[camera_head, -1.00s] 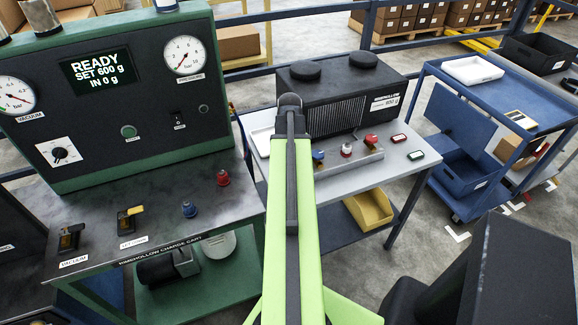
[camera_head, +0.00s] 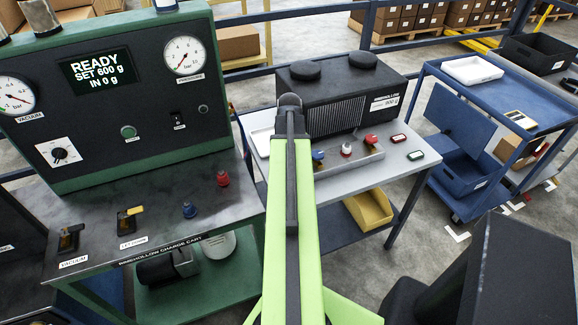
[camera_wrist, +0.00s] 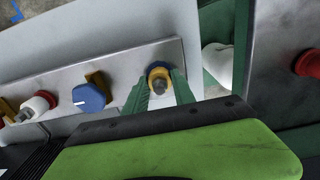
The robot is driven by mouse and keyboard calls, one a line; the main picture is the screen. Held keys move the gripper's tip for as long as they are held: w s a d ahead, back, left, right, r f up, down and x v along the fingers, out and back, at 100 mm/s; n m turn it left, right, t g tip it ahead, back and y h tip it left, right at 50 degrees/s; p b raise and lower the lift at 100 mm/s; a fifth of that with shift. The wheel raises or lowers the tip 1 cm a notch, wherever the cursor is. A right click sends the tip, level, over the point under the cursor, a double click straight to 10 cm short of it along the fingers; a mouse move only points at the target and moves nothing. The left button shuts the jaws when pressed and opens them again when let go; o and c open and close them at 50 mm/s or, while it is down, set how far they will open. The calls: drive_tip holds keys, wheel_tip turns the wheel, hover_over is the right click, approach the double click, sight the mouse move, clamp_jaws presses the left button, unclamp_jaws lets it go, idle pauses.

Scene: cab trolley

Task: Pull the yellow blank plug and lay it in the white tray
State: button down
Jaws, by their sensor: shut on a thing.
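In the wrist view the yellow blank plug (camera_wrist: 159,73), with a grey metal stub, sits at the right end of the metal manifold (camera_wrist: 118,64). My gripper (camera_wrist: 160,88) has its two green fingers shut on the plug, one on each side. I cannot tell whether the plug is still seated in its port. In the head view my arm hides the gripper and the plug. A white tray (camera_head: 261,143) lies on the grey table, partly behind my arm. Another white tray (camera_head: 473,70) lies on top of the blue trolley.
Beside the plug on the manifold are a blue knob (camera_wrist: 89,97) and a red-and-white fitting (camera_wrist: 38,105). A black unit (camera_head: 340,92) stands behind. The green charge cart (camera_head: 150,215) with red and blue caps is at left. A yellow bin (camera_head: 369,208) sits below the table.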

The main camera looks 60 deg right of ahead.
drive_tip(key=shift+r+p, duration=3.05)
drive_tip(key=shift+f, duration=0.1)
